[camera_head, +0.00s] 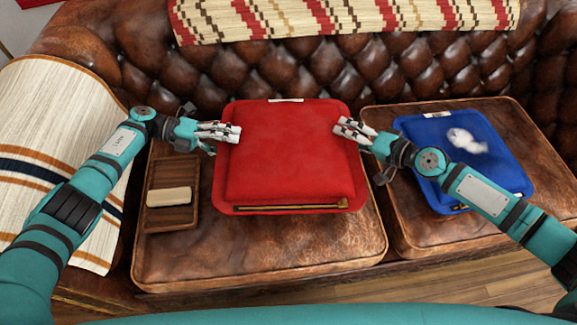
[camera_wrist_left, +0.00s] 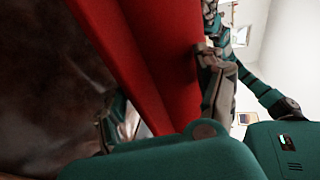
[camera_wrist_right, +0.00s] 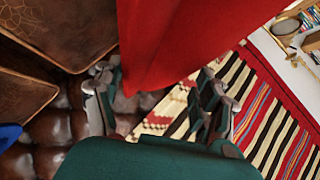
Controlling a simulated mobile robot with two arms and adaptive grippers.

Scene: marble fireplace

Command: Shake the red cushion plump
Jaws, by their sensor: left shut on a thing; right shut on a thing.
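The red cushion (camera_head: 290,150) is over the left seat of the brown leather sofa, with a zip along its near edge. I cannot tell whether it rests on the seat or is just above it. My left gripper (camera_head: 236,133) is shut on its left edge, and my right gripper (camera_head: 342,130) is shut on its right edge. The cushion's red side also fills much of the left wrist view (camera_wrist_left: 165,60) and the right wrist view (camera_wrist_right: 180,40). The far fingertips are partly hidden by the cushion in the wrist views.
A wooden tray (camera_head: 158,220) with a pale bar (camera_head: 169,197) lies left of the cushion. A blue cushion (camera_head: 500,175) with a white object (camera_head: 465,140) lies on the right seat. Throws hang over the left arm (camera_head: 50,130) and the backrest (camera_head: 330,18).

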